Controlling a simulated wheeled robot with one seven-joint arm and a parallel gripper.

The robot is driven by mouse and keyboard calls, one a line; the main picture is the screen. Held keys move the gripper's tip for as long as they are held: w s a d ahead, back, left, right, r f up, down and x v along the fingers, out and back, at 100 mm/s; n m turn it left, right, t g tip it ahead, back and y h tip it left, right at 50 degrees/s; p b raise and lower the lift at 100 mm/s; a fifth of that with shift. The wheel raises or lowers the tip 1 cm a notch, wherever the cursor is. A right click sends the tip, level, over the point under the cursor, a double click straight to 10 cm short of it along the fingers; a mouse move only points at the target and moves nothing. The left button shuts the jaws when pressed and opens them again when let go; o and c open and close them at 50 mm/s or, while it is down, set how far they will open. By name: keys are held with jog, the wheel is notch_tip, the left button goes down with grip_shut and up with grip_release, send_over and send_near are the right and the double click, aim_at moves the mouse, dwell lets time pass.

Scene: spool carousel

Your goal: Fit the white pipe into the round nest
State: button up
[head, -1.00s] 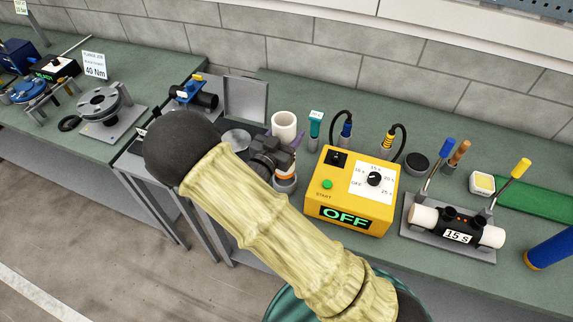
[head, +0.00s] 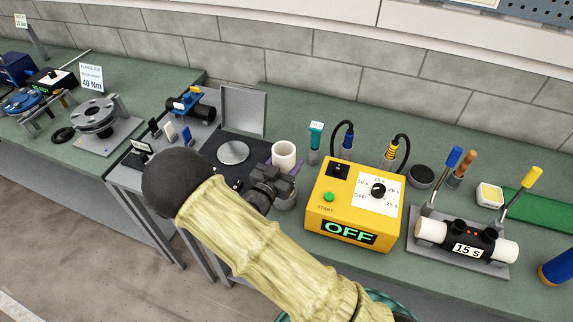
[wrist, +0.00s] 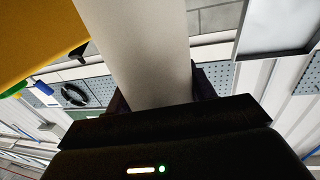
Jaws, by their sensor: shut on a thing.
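My gripper (head: 270,187) is shut on the white pipe (head: 284,154). In the head view the pipe is upright, its open end up, between the dark plate and the yellow timer box. Its lower part is partly hidden by my gripper. In the wrist view the pipe (wrist: 140,45) stands large between the dark jaws. A light round disc (head: 233,152) lies on the dark plate (head: 222,172) just left of the pipe; it may be the round nest, but I cannot tell. My arm hides the plate's front. The pipe's lower end is not clearly seen.
The yellow timer box (head: 350,210), reading OFF, stands close right of the pipe. A teal-handled tool (head: 316,138) stands behind, and a raised grey panel (head: 243,108) is behind the plate. A clamped white-ended joint (head: 468,240) is farther right.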

jog(key=shift+r, duration=0.15)
jog(key=shift+f, duration=0.2)
jog(key=o, duration=1.3)
jog(key=shift+c, duration=0.2)
jog(key=shift+r, duration=0.1)
jog(key=b+v, duration=0.4)
jog(key=v, duration=0.8)
jog(key=shift+r, duration=0.1)
